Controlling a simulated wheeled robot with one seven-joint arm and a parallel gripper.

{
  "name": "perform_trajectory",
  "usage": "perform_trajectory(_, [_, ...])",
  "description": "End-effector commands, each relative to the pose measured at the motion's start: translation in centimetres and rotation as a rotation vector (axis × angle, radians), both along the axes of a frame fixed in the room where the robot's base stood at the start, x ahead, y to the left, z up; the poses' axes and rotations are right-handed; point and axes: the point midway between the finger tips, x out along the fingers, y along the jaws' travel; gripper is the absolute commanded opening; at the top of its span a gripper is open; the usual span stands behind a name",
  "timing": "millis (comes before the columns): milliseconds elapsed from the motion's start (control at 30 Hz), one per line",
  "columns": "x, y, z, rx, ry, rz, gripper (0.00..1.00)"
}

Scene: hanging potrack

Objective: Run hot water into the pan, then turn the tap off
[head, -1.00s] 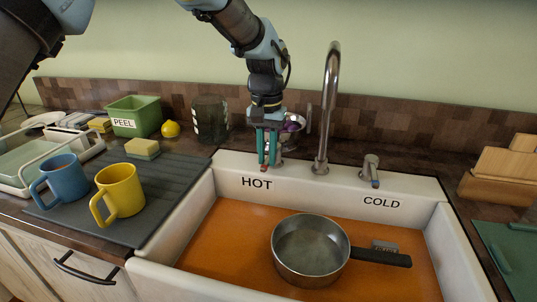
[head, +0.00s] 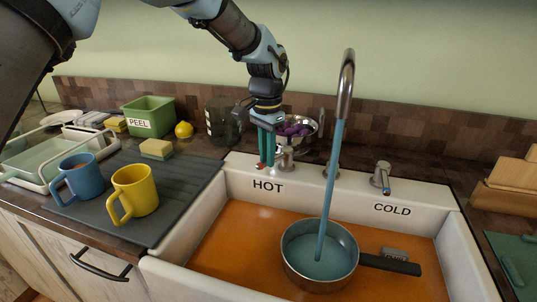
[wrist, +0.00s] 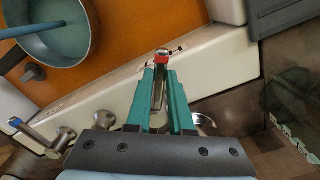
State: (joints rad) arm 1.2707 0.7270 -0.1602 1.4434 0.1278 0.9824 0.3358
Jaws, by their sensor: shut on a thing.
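The pan (head: 319,262) sits upright on the orange sink floor, handle pointing right. A blue stream of water (head: 331,180) falls from the tap spout (head: 347,85) into it, and bluish water covers its bottom. The pan also shows in the wrist view (wrist: 88,45), cut off by the top edge. My gripper (head: 266,164) is shut on the red-tipped hot tap handle (head: 287,158), above the HOT label. In the wrist view the handle (wrist: 161,68) lies between my fingertips (wrist: 161,72). The cold tap handle (head: 382,178) with its blue tip stands apart on the right.
A bowl of purple items (head: 314,130) and a dark glass jar (head: 222,124) stand close behind my gripper. Blue (head: 83,180) and yellow (head: 139,190) mugs stand on the drain mat at left.

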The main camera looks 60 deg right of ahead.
Motion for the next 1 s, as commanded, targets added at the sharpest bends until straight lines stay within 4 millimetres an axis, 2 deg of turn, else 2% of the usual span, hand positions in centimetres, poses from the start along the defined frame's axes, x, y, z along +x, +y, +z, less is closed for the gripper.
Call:
perform_trajectory(333, [0.0, -0.1, 0.1, -0.005, -0.001, -0.002, 0.00])
perform_trajectory(367, [0.0, -0.1, 0.1, -0.005, -0.001, -0.002, 0.23])
perform_trajectory(600, [0.0, -0.1, 0.0, -0.003, 0.000, -0.002, 0.50])
perform_trajectory(867, [0.0, -0.1, 0.1, -0.002, -0.001, -0.002, 0.50])
perform_trajectory(1000, [0.0, -0.1, 1.1, -0.005, -0.001, -0.002, 0.50])
